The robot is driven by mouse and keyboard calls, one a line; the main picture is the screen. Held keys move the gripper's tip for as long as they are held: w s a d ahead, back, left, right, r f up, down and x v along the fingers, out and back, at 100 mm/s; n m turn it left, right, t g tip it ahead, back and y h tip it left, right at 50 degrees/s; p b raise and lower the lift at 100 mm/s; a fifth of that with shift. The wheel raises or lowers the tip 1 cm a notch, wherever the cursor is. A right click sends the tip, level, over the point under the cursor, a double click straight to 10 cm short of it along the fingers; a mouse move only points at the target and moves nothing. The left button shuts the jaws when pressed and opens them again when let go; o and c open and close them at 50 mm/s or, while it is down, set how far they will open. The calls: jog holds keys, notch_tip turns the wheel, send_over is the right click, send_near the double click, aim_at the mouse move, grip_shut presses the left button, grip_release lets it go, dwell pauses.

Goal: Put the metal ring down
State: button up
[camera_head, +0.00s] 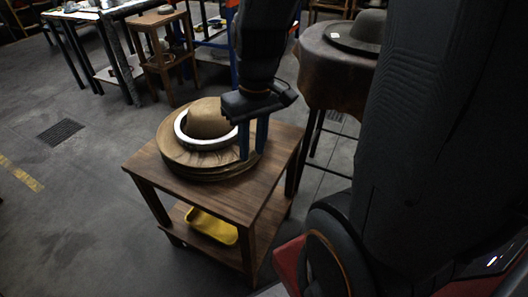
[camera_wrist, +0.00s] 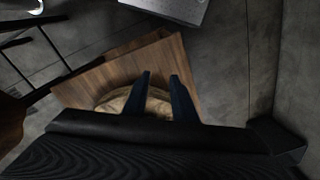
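The metal ring (camera_head: 193,140), a bright silvery band, lies around the crown of a tan hat (camera_head: 209,120) and rests on the brim. It looks level; its right side is partly hidden behind my gripper. The hat tops a stack of brown hats (camera_head: 190,168) on a small wooden table. My gripper (camera_head: 253,154) points down at the right side of the stack, beside the ring. In the wrist view its two blue fingers (camera_wrist: 160,76) stand apart with nothing held between them. A hat brim (camera_wrist: 158,101) shows below them; the ring is not visible there.
The wooden table (camera_head: 245,193) has a lower shelf with a yellow tray (camera_head: 211,227). A leather-covered stand (camera_head: 325,75) with a dark hat (camera_head: 362,30) is at the back right. A wooden stool (camera_head: 158,50) stands behind.

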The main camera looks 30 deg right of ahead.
jog(key=s+m, duration=0.1)
jog(key=s, duration=0.1)
jog(key=s+d+m, duration=0.1)
jog(key=shift+s+d+h, duration=0.2)
jog(key=shift+s+h, duration=0.2)
jog(key=a+p, duration=0.1)
jog(key=a+r, duration=0.1)
jog(key=a+p, duration=0.1)
jog(key=shift+s+r+n+p, duration=0.15)
jog(key=shift+r+n+p, duration=0.1)
jog(key=shift+n+p, duration=0.05)
